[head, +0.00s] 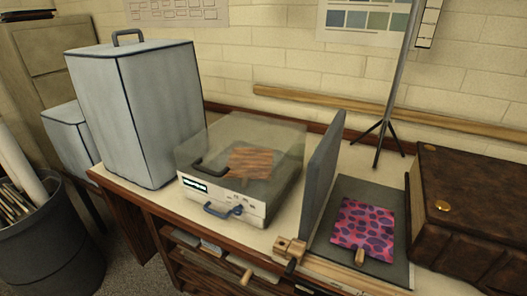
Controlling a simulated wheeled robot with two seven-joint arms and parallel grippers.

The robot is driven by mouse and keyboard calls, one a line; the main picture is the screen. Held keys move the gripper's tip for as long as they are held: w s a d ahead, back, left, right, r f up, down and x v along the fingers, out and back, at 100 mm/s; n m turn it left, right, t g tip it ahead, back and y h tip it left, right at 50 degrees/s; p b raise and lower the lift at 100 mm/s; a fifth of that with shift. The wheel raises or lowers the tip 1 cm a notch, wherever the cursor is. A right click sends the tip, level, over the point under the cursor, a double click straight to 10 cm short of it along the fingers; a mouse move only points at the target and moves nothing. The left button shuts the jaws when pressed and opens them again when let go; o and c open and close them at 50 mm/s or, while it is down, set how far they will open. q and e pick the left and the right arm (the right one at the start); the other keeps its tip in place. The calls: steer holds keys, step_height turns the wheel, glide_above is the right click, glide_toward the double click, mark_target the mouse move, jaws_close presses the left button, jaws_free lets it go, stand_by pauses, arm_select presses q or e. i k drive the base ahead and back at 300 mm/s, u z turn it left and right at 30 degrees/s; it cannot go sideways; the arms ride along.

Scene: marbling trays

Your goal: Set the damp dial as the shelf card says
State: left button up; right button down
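Neither of my grippers is in view. A white box-shaped device (222,200) with a clear, smoky lid (255,130) stands on the table in the middle. A brown wood-grained piece (250,162) shows through the lid. Some pale flat items (210,247) lie in the shelf under the table top; I cannot tell whether one is the shelf card, and no writing is readable.
A tall grey covered case (140,110) stands left of the device. At right are an upright grey panel (322,175), a dark board (390,200) with a pink spotted sheet (365,224), and a brown leather-like case (470,235). A tripod stand (378,130) is behind. A bin (45,240) stands at left.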

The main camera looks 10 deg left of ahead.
mark_target(237, 211)
steer(key=k, duration=1.3)
steer(key=z, duration=0.75)
steer(key=i, duration=1.75)
steer(key=u, duration=0.75)
